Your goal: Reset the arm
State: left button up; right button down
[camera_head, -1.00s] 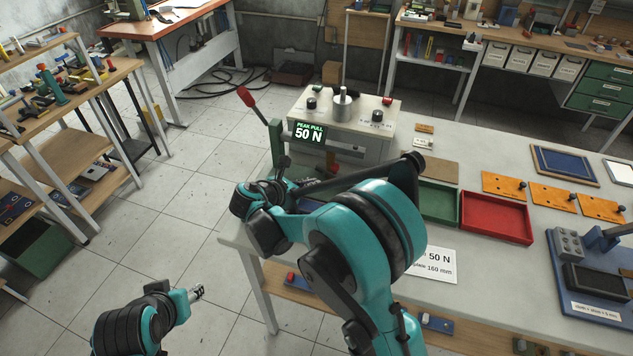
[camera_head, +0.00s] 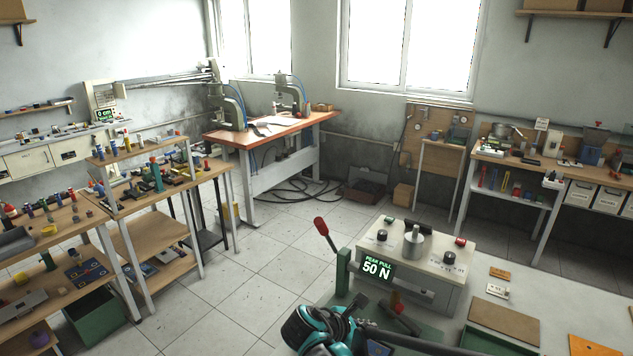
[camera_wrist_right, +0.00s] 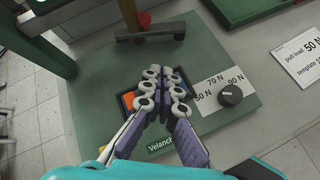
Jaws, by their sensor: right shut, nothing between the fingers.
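My right arm (camera_head: 322,330) shows at the bottom edge of the head view, bent beside the pull tester (camera_head: 425,258); its gripper is not clear there. In the right wrist view my right gripper (camera_wrist_right: 163,78) is shut and empty, with its fingers together over the green base plate (camera_wrist_right: 235,128). A small coloured panel is partly hidden behind the fingers. A dark dial (camera_wrist_right: 231,95) marked 50 N, 70 N and 90 N lies to their right. My left gripper is in neither current view.
The tester's display (camera_head: 377,268) reads PEAK PULL 50 N. A red-topped part (camera_wrist_right: 144,20) lies beyond the fingers. An orange-topped bench (camera_head: 270,128) stands at the back; open floor lies between the benches.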

jog(key=s+d+m+y, duration=0.2)
jog(key=s+m+y, duration=0.2)
jog(key=s+m, duration=0.5)
jog(key=s+d+m+t+y, duration=0.1)
jog(key=s+m+y, duration=0.3)
jog(key=s+m, duration=0.6)
jog(key=shift+d+r+m, duration=0.3)
jog(key=shift+d+m, duration=0.35)
jog(key=shift+m, duration=0.55)
